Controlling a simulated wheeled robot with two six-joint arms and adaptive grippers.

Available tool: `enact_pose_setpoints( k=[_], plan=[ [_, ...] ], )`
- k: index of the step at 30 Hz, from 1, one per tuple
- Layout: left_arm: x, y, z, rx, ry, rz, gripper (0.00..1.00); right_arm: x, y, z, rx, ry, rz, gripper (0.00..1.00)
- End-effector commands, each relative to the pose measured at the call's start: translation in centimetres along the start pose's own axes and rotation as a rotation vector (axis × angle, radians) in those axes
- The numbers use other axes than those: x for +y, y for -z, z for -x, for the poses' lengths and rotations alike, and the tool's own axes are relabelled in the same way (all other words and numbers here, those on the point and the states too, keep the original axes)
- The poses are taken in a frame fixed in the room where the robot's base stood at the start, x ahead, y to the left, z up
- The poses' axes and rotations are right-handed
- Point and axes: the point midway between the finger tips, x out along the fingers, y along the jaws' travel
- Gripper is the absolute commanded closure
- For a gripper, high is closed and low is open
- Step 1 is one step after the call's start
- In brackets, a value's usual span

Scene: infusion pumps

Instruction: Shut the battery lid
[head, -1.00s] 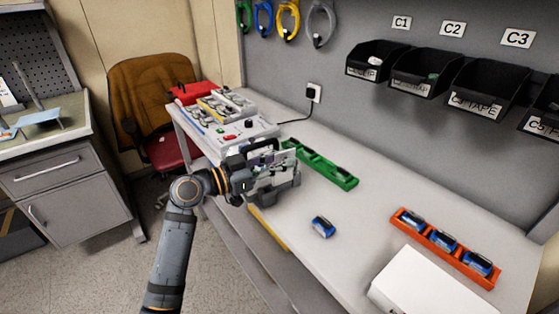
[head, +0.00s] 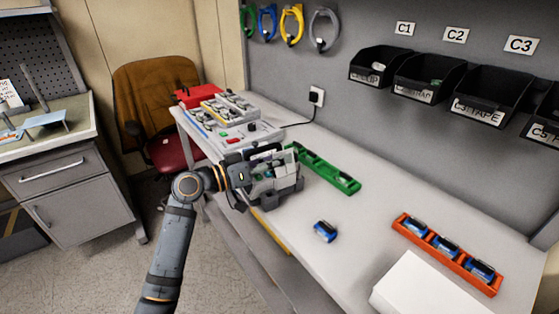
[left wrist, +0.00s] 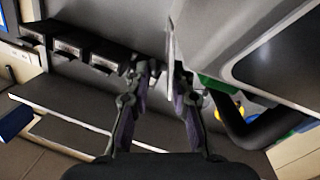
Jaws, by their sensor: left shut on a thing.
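The infusion pump (head: 290,183), a grey box, stands on the bench, partly hidden by my left gripper (head: 250,184). The gripper is at the pump's left side. In the left wrist view my left gripper's fingers (left wrist: 163,75) are closed on a thin pale plate seen edge-on, which looks like the battery lid (left wrist: 172,42). The pump's large grey body (left wrist: 215,40) fills the upper right there, beside the fingers. How far the lid stands open is unclear. A loose blue battery (head: 325,231) lies on the bench in front of the pump. My right gripper is not in view.
A green tray (head: 345,182) lies behind the pump. An orange tray (head: 490,287) holds blue batteries, near a white box (head: 425,290). A grey charger unit (head: 245,133) stands at the far left of the bench (head: 360,225). Black bins hang on the wall.

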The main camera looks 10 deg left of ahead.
Motion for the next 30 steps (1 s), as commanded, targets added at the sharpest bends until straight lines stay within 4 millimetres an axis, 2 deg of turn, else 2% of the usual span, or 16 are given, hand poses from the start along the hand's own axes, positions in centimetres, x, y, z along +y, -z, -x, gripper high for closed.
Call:
enact_pose_setpoints(
  k=[11,26,27,30],
  plan=[
    [-0.73,0.18,0.0,0.001,-0.001,0.146,1.0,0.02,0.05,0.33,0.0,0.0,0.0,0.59],
    [-0.81,0.21,0.0,0.002,-0.001,0.163,1.0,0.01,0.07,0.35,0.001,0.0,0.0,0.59],
    [-0.81,0.21,0.0,0.002,-0.001,0.163,0.74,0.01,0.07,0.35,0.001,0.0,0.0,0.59],
    [-0.81,0.2,0.0,0.002,-0.001,0.163,0.6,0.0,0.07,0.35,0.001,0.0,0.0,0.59]
  ],
)
